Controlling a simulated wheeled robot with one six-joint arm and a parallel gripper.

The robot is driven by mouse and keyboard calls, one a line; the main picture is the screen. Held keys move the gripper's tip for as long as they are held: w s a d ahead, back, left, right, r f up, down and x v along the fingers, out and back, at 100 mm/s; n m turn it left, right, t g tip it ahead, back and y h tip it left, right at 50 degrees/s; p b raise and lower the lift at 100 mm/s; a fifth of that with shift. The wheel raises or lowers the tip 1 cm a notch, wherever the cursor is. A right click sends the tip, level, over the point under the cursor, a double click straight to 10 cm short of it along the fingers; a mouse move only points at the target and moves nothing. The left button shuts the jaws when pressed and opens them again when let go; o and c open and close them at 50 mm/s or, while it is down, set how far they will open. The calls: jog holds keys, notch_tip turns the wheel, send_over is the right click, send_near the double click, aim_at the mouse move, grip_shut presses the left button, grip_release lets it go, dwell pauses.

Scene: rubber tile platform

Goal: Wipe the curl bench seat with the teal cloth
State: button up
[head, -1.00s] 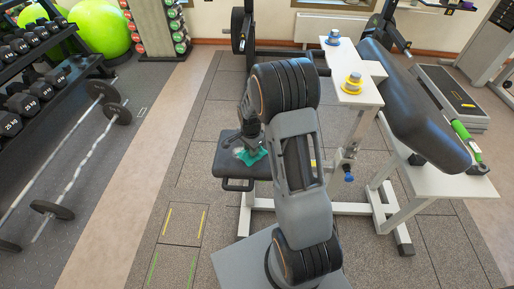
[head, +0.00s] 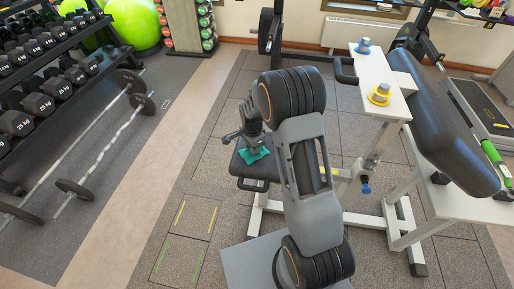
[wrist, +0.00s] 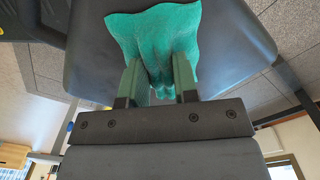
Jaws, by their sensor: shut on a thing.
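The curl bench seat (head: 250,170) is a dark padded square in the middle of the head view, partly hidden by my arm. In the wrist view the seat (wrist: 235,50) fills most of the upper picture. The teal cloth (head: 253,155) lies against the top of the seat under my gripper (head: 254,147). In the wrist view the cloth (wrist: 150,25) is bunched between the two fingers of my gripper (wrist: 157,70) and spreads out beyond them on the seat. My gripper is shut on the cloth.
The sloped black arm pad (head: 450,145) is further right. A dumbbell rack (head: 45,85) and barbells (head: 95,165) are at left. The floor left of the seat is clear.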

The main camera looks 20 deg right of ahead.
jog(key=shift+w+a, duration=0.45)
jog(key=shift+a, duration=0.3)
jog(key=shift+r, duration=0.1)
notch_tip(320, 180, up, 7)
jog(key=p, duration=0.5)
